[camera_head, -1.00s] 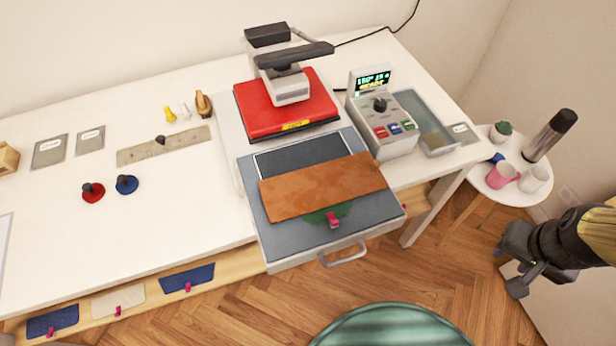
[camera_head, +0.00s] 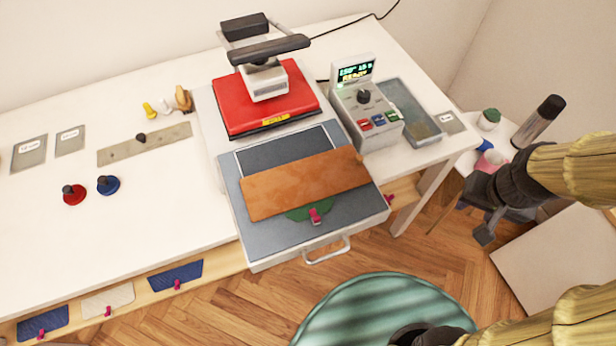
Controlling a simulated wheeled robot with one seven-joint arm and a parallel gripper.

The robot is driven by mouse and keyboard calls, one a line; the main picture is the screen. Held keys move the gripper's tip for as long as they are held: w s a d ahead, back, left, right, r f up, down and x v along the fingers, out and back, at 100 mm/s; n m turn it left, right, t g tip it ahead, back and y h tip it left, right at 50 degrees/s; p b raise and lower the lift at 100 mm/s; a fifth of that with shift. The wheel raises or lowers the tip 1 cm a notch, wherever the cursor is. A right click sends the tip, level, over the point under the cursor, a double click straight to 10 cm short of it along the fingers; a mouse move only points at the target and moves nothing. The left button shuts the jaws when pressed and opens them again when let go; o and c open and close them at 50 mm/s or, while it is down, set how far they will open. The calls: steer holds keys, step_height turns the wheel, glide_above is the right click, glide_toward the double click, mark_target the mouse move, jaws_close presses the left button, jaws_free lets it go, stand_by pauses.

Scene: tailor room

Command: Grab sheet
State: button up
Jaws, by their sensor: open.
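Several sheet-like pieces are in view, and I cannot tell which one is the sheet. A brown flat sheet (camera_head: 305,184) lies tilted across the grey pull-out tray (camera_head: 240,228) of the press. A green piece (camera_head: 297,214) with a pink clip (camera_head: 315,217) shows partly from under it. Along the wooden ledge below the table's front edge lie a blue piece (camera_head: 172,274), a cream piece (camera_head: 106,299) and another blue piece (camera_head: 42,322), each with a pink clip. My gripper (camera_head: 476,215) is open and empty at the right, beyond the table's right end, apart from all these pieces.
The red heat press (camera_head: 270,98) stands behind the tray, its control box (camera_head: 366,118) and a grey bin (camera_head: 405,112) to the right. A round side table (camera_head: 470,158) with cups and a flask (camera_head: 538,120) is near my gripper. A green round stool (camera_head: 360,300) stands in front.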

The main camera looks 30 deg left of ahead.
steer(key=w+a+r+n+g+p, duration=0.1)
steer(key=w+a+r+n+p, duration=0.1)
steer(key=a, duration=0.6)
steer(key=w+a+r+n+p, duration=0.2)
steer(key=a+r+n, duration=0.2)
steer(key=a, duration=0.5)
steer(key=w+a+r+n+g+p, duration=0.1)
steer(key=w+a+r+n+p, duration=0.1)
steer(key=a, duration=0.7)
steer(key=shift+w+a+r+n+g, duration=0.25)
steer(key=shift+w+r+n, duration=0.25)
steer(key=shift+n, duration=0.3)
steer(key=shift+f, duration=0.1)
step_height(320, 180, down, 12)
steer(key=p, duration=0.3)
steer(key=shift+f+p, duration=0.1)
steer(key=shift+p, duration=0.2)
steer(key=shift+d, duration=0.1)
